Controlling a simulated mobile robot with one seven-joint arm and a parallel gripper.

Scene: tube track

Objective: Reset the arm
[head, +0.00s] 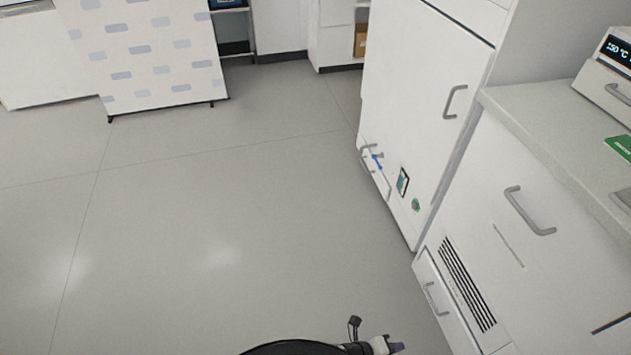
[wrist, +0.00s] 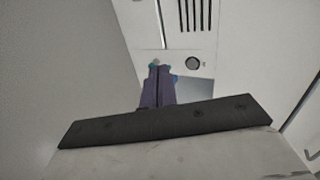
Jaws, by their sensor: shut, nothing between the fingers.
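In the head view only a small part of my arm shows at the bottom edge, low over the floor (head: 220,240) and left of the cabinets. No object of the task is held.
A tall white cabinet (head: 410,90) and a counter (head: 545,120) with handles and a vent (head: 466,283) stand on the right. A device with a display (head: 612,65) sits on the counter. A patterned white panel (head: 150,50) stands at the back left. The middle floor is clear.

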